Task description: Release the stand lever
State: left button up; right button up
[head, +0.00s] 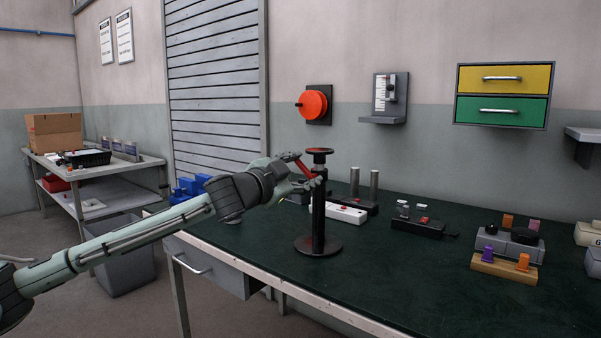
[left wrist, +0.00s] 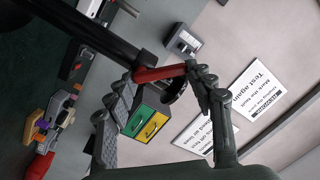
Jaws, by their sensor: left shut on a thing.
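The black stand (head: 318,215) stands upright on the green bench top, with a round base and a small round top with red on it. Its red lever (head: 304,168) sticks out to the left near the top and slants upward away from the post. My left gripper (head: 300,176) is at the lever, left of the post. In the left wrist view the red lever (left wrist: 160,73) reaches from the black post (left wrist: 100,30) to between the fingers of my left gripper (left wrist: 160,85), which is shut on it. My right gripper is in neither view.
A white power strip (head: 340,213) and a black block with two grey cylinders (head: 374,186) lie behind the stand. A dark device with switches (head: 418,225) and a wooden block with pegs (head: 503,268) are to the right. The bench front right of the stand (head: 400,285) is clear.

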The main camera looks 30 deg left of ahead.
pick_arm(q)
jog(key=shift+d+r+m, duration=0.1)
jog(key=shift+d+m, duration=0.1)
jog(key=shift+m, duration=0.8)
jog(key=shift+d+r+m, duration=0.1)
jog(key=shift+d+m, duration=0.1)
jog(key=shift+m, duration=0.8)
jog(key=shift+d+r+m, duration=0.1)
jog(key=shift+d+m, duration=0.1)
jog(key=shift+m, duration=0.8)
jog(key=shift+f, duration=0.1)
jog(key=shift+d+f, duration=0.1)
jog(key=shift+f, duration=0.05)
